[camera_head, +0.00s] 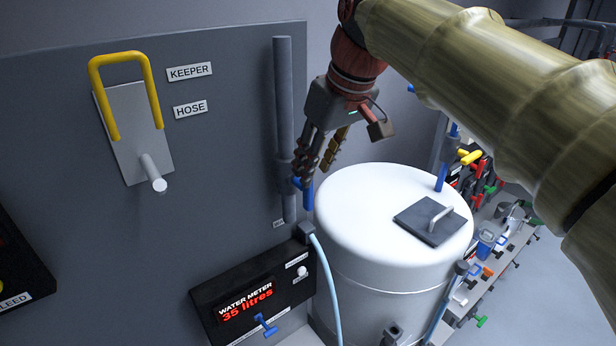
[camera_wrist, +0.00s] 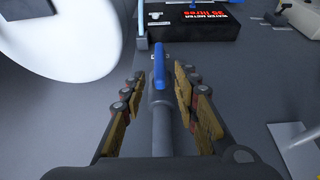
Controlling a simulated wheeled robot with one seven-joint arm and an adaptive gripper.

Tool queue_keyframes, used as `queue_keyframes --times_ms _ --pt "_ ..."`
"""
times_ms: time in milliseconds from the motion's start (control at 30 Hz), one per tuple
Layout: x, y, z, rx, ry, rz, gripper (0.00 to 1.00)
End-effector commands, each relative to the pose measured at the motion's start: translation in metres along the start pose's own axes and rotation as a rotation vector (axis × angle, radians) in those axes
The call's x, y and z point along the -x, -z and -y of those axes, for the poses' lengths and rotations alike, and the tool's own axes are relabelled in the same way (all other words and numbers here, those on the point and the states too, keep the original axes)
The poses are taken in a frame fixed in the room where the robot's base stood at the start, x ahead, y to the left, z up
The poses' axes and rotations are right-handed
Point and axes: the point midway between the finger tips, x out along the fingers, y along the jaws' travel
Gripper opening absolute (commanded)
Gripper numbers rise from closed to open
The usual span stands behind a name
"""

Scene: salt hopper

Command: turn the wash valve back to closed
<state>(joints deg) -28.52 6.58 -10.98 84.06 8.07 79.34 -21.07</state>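A blue lever (camera_head: 307,192) sits on the vertical grey pipe (camera_head: 284,100) on the dark wall panel. It points downward, roughly along the pipe. A small label beside the pipe is too small to read, so I cannot confirm that this is the wash valve. My gripper (camera_head: 305,178) is at the lever, its fingers pointing down. In the wrist view my gripper (camera_wrist: 158,85) is open, with one finger on each side of the pipe (camera_wrist: 163,125) and the blue lever (camera_wrist: 158,68). Gaps show beside both fingers; I see no clear contact.
A white tank (camera_head: 350,210) with a dark hatch (camera_head: 430,222) stands close to the right. Below is the water meter (camera_head: 245,300) reading 35 litres, with a pale hose (camera_head: 328,280) beside it. A yellow keeper (camera_head: 125,62) is at the left.

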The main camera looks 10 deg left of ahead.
Motion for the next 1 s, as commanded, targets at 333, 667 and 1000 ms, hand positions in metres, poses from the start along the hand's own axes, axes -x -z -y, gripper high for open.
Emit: queue_keyframes --times_ms 333,667,1000 --pt "-0.052 -0.001 0.000 0.000 0.000 0.002 0.30" --pt "-0.066 -0.001 0.000 -0.001 -0.001 -0.001 0.30" --pt "-0.066 -0.001 0.000 -0.001 -0.001 -0.001 0.18"
